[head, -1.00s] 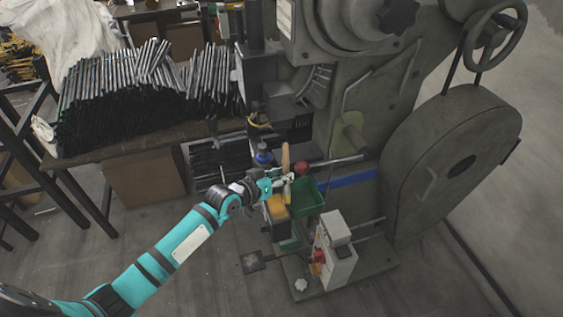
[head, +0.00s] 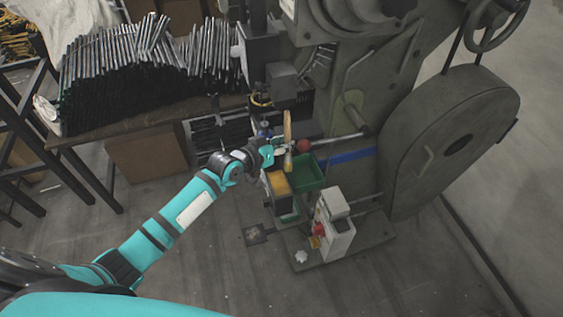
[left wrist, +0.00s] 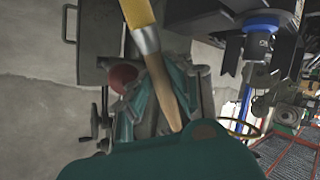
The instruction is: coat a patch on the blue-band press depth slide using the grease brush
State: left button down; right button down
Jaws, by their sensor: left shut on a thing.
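My left gripper (head: 279,151) is shut on the grease brush (head: 288,126) in front of the press. The brush stands nearly upright, with its wooden handle up and its yellowish lower end below the fingers. I cannot clearly pick out the depth slide, nor tell whether the brush touches anything. My right gripper is out of view.
A red ball knob (head: 303,145) on a rod is close right of the brush. A green bin (head: 308,174) and a yellow-topped box (head: 279,183) are just below. A grey control box (head: 335,222) stands lower right. A table of rods (head: 150,75) is at left.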

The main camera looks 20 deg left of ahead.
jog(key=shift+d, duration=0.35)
pick_arm(q)
jog(key=a, duration=0.1)
jog(key=a+n+b, duration=0.1)
jog(key=s+a+t, duration=0.1)
jog(key=shift+s+a+f+n+b, duration=0.1)
jog(key=shift+f+n+b, duration=0.2)
jog(key=shift+f+b, duration=0.1)
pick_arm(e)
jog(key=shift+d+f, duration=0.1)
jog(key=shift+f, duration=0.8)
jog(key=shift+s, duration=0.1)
